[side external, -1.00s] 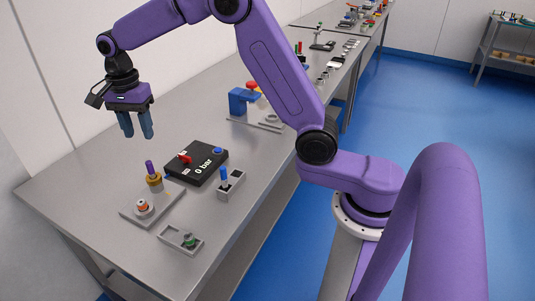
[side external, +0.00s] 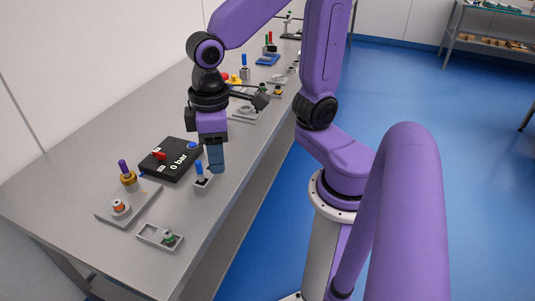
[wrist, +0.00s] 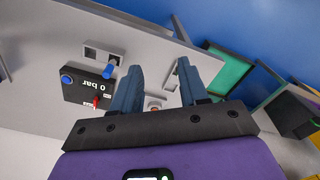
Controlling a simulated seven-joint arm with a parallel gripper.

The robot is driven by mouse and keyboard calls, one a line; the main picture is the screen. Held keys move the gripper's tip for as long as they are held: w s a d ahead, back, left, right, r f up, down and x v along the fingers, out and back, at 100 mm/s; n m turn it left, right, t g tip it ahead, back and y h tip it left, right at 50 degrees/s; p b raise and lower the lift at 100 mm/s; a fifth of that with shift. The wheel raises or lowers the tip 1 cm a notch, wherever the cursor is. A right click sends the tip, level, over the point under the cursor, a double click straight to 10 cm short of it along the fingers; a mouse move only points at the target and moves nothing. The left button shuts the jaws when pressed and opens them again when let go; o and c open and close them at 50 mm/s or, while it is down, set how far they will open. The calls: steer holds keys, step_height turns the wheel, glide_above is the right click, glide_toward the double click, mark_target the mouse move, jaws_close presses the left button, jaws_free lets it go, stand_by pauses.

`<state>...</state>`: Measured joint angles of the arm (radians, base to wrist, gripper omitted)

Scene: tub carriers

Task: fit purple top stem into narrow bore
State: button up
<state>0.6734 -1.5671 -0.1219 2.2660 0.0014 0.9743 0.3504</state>
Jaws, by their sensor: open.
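The purple top stem (side external: 123,167) stands upright in a brass-coloured collar at the back of a grey plate (side external: 143,205). An orange-and-white fitting (side external: 120,207) sits at the front of the same plate. I cannot tell which opening is the narrow bore. My gripper (side external: 216,168) is open and points down, well to the right of the purple stem. In the side view it is beside a blue-topped peg (side external: 199,169) in a small grey holder (side external: 204,184). In the wrist view the blue peg (wrist: 108,71) lies outside the fingers, left of the gripper (wrist: 163,72).
A grey tray (side external: 148,233) with a green piece (side external: 169,239) lies near the front edge. More parts stand farther back. The table's left side is clear.

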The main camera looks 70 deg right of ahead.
steer(key=s+d+f+n, duration=0.2)
steer(key=s+d+n, duration=0.2)
steer(key=s, duration=0.5)
steer(key=shift+d+n, duration=0.35)
steer(key=shift+n, duration=0.85)
